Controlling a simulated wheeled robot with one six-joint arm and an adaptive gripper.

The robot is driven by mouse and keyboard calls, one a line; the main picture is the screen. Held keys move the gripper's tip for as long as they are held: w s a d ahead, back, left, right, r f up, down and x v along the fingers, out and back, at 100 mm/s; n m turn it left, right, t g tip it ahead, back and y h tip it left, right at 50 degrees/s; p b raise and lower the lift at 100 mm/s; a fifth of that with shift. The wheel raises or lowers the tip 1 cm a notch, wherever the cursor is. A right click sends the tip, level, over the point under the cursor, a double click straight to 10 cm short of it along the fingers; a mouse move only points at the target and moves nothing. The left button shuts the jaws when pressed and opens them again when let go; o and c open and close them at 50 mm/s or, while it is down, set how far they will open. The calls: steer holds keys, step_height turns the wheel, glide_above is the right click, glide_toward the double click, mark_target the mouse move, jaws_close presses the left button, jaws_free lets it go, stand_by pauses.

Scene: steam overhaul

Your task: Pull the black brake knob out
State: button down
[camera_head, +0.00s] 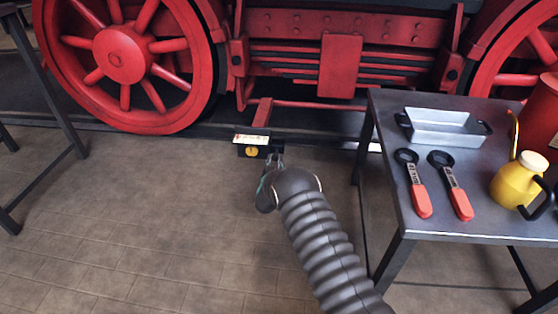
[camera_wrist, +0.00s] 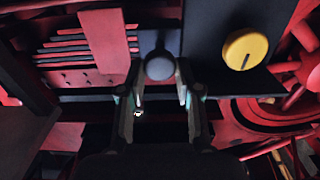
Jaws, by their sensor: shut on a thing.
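The black brake knob (camera_wrist: 160,66) shows in the wrist view as a round dark ball on a dark panel (camera_wrist: 215,28). My gripper (camera_wrist: 158,82) has one finger on each side of the knob and is shut on it. A yellow dial (camera_wrist: 246,48) with a dark line sits on the panel to the right of the knob. In the head view, my gripper (camera_head: 273,164) is at the right side of the small dark control box (camera_head: 243,153). The box carries the yellow dial (camera_head: 251,152) and a pale label plate on top. The knob is hard to make out in that view.
A red locomotive with spoked wheels (camera_head: 122,54) stands behind the box. At right, a dark metal table (camera_head: 392,112) holds a grey tray (camera_head: 446,138), two red-handled wrenches (camera_head: 418,190) and a yellow oil can (camera_head: 516,184). The tiled floor at left is clear.

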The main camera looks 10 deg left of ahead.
steer(key=c, duration=0.8)
jaws_free()
steer(key=shift+s, duration=0.1)
steer(key=s, duration=1.2)
steer(key=shift+d, duration=0.25)
